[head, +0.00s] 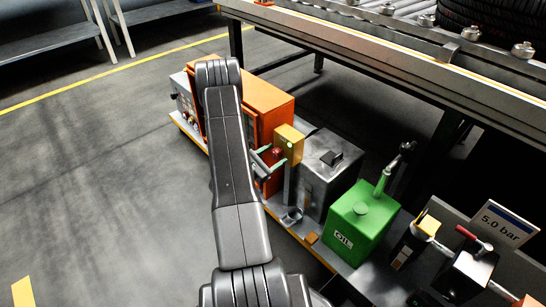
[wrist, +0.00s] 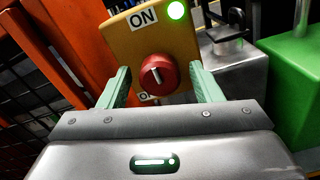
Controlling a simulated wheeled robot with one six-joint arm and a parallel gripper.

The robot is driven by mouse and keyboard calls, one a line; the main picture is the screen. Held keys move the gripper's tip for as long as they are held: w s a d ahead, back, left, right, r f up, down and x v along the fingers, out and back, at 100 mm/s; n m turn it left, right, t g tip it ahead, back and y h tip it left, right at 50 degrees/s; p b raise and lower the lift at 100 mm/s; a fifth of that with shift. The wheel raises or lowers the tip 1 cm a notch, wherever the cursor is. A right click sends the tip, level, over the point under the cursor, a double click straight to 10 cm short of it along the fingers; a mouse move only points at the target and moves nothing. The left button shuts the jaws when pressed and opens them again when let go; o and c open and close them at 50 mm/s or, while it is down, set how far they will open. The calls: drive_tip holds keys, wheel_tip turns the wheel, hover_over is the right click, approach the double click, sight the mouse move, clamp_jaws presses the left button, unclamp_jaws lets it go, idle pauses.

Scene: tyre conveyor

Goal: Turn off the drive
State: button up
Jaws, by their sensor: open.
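A yellow switch box (wrist: 150,32) carries a red rotary knob (wrist: 157,76), an "ON" label at its top and a lit green lamp (wrist: 176,10). The pale line on the knob points roughly up, towards "ON". A lower label (wrist: 146,97) is partly hidden. My gripper (wrist: 160,68) is open, with one green finger left of the knob and one right of it. I cannot tell whether either finger touches it. In the head view the switch box (head: 289,139) stands on a post, and the knob (head: 277,151) is close to my fingers.
An orange cabinet (head: 266,98) stands left of the switch. A grey metal box (head: 325,165) and a green oil can (head: 362,222) are to its right. The conveyor (head: 440,65) with tyres runs behind. Open floor (head: 110,170) lies to the left.

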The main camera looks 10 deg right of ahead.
drive_tip(key=c, duration=1)
drive_tip(key=n+p, duration=0.1)
drive_tip(key=n, duration=0.3)
drive_tip(key=shift+n, duration=0.3)
drive_tip(key=n+p, duration=0.1)
drive_tip(key=n, duration=0.3)
drive_tip(key=shift+n, duration=0.3)
drive_tip(key=n+p, duration=0.1)
drive_tip(key=n, duration=0.3)
drive_tip(key=shift+n+p, duration=0.3)
drive_tip(key=shift+p, duration=0.05)
drive_tip(key=shift+n+p, duration=0.6)
drive_tip(key=shift+n, duration=1.5)
